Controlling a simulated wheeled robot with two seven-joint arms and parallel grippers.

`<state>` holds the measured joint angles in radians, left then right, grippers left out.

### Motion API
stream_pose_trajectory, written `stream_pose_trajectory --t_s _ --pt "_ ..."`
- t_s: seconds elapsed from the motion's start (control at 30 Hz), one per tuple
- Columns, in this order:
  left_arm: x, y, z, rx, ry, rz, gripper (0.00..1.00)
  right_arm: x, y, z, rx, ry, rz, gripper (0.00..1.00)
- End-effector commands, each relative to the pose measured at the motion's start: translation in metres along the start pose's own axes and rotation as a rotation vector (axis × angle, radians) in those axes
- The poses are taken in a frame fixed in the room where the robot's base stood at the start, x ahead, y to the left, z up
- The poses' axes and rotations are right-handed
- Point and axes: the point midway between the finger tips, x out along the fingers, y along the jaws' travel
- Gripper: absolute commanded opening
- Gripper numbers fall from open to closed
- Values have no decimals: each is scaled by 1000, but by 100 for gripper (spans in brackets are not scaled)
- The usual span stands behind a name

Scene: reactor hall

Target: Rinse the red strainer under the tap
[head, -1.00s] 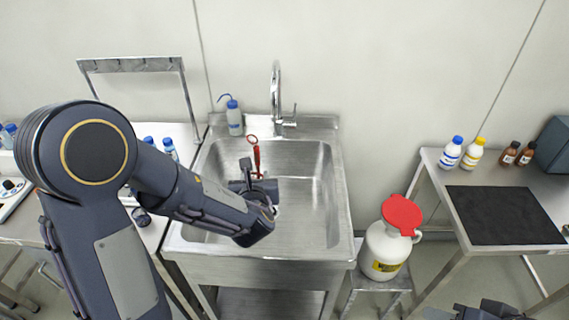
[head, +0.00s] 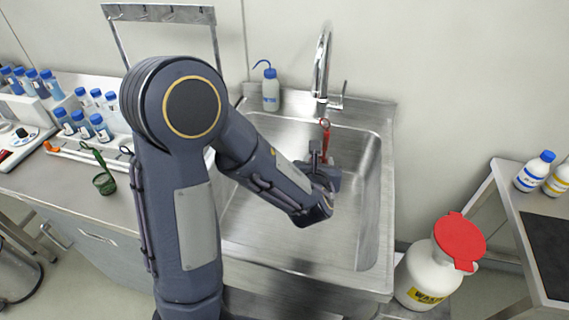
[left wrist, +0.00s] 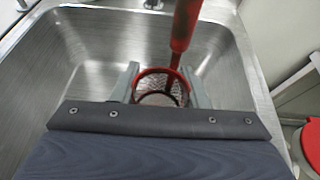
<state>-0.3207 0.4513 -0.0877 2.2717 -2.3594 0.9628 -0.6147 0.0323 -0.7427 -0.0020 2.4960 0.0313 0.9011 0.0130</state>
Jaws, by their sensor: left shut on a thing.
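The red strainer (head: 325,143) is held over the sink (head: 362,235), its handle up and toward the wall in the head view. In the left wrist view the strainer's red handle (left wrist: 183,30) rises from a round mesh cup between the fingers. My left gripper (head: 322,176) is shut on the strainer; its fingers (left wrist: 163,88) sit on either side of the rim. The tap (head: 322,65) arches at the back of the sink, beyond the strainer. I see no water running. My right gripper is not in view.
A wash bottle (head: 270,92) stands at the sink's back left. A green strainer (head: 104,182) and several blue-capped bottles are on the left bench (head: 75,195), near a hook rack (head: 160,13). A red-lidded waste jug (head: 425,280) stands right of the sink.

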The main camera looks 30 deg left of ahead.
Motion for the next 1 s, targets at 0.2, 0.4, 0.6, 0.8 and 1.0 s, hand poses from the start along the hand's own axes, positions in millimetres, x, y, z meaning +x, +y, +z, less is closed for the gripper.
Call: stream_pose_trajectory --t_s 0.2,0.4,0.6,0.8,1.0 --pt "35 28 -47 -144 -116 65 18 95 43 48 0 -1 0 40" --pt "36 72 -40 -340 -265 148 18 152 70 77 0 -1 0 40" --pt "25 100 -25 -447 -345 194 18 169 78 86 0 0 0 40" --pt "28 100 -19 -462 -355 201 18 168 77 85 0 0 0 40" --pt "43 89 -17 -459 -353 201 18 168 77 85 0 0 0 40"
